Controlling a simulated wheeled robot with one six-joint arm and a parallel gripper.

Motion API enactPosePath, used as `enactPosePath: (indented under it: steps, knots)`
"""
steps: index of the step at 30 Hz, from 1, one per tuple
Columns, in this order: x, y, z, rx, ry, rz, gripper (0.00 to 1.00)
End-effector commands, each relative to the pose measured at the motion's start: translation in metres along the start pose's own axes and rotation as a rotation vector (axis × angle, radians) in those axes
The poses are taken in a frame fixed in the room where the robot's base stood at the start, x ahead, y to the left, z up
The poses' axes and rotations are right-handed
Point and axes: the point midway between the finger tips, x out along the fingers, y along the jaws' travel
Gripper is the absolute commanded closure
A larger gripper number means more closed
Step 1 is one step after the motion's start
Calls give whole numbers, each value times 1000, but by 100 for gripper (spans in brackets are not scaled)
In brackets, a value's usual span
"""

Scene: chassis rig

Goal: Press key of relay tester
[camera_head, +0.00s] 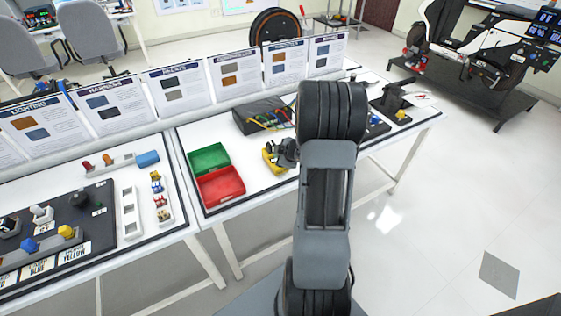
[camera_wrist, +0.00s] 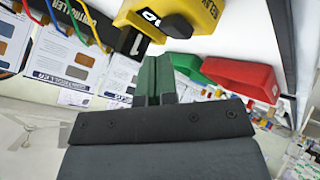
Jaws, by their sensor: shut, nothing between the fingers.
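The yellow relay tester (camera_head: 271,158) sits on the white table right of the red and green bins. In the wrist view its yellow body (camera_wrist: 205,12) fills the top middle, upside down, with part of its lettering showing. My gripper (camera_wrist: 158,66) is shut and empty. Its green-grey fingertips point at the tester, close to its lower edge in the wrist view; I cannot tell whether they touch. In the head view my gripper (camera_head: 285,153) is beside the tester, partly hidden by my arm.
A red bin (camera_head: 222,187) and green bin (camera_head: 208,158) stand left of the tester. A dark controller box (camera_head: 252,108) with coloured cables is behind it. Upright info cards line the table's back. Black devices (camera_head: 397,103) stand to the right.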

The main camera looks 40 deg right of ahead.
Motion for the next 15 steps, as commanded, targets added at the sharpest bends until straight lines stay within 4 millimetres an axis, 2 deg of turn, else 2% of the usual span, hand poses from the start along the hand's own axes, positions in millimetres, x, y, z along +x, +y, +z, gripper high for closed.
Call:
enactPosePath:
  steps: [8, 15]
  knots:
    - [-2, 2, -2, 0, 0, 0, 100]
    - [-15, 11, -11, 0, 0, 0, 100]
